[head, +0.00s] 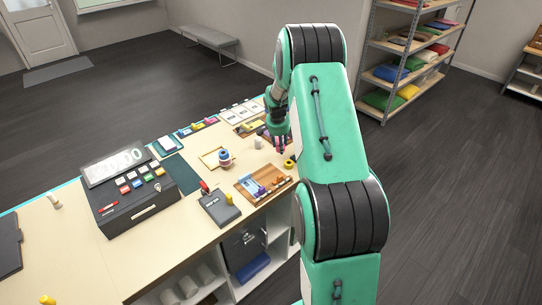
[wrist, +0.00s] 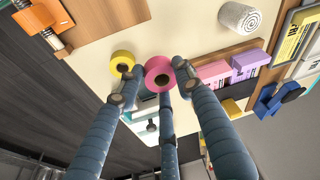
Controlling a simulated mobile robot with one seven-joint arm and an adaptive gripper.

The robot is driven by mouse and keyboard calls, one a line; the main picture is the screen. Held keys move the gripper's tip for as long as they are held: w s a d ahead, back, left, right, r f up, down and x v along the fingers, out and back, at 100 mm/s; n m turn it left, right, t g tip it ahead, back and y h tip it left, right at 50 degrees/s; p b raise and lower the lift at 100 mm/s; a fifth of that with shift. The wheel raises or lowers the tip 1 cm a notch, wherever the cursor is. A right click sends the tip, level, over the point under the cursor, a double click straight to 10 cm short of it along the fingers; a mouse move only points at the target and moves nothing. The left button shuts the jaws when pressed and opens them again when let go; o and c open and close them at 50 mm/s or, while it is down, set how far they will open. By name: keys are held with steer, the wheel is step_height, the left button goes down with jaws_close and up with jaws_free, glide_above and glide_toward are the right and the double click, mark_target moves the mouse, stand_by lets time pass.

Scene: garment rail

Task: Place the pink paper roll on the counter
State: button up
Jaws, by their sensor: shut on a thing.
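The pink paper roll (wrist: 152,67) is a ring with a dark hole, between the fingers of my gripper (wrist: 157,74) in the wrist view. My gripper (head: 279,147) is shut on it, above the right part of the counter (head: 72,255) in the head view. Only a small bit of pink shows there at the fingertips. The pale counter top also shows behind the roll in the wrist view (wrist: 200,38). I cannot tell whether the roll touches the counter.
A yellow roll (wrist: 122,61) is close beside the pink one. A white cylinder (wrist: 238,16), a wooden tray (head: 247,193) and pink and purple boxes (wrist: 213,73) are nearby. The cash register (head: 140,200) stands farther left. Bare counter lies around the small tray (head: 209,158).

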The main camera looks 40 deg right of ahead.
steer(key=shift+a+x, duration=0.25)
steer(key=shift+x, duration=1)
steer(key=shift+s+f, duration=0.1)
steer(key=shift+f, duration=0.05)
steer(key=shift+s+a+x, duration=0.1)
steer(key=shift+a+x, duration=0.1)
steer(key=shift+x, duration=0.65)
steer(key=shift+s+a+x, duration=0.1)
steer(key=shift+a+x, duration=0.05)
steer(key=shift+x, duration=0.75)
steer(key=shift+f, duration=0.25)
steer(key=o, duration=1.1)
steer(key=shift+r, duration=0.2)
steer(key=v, duration=1.2)
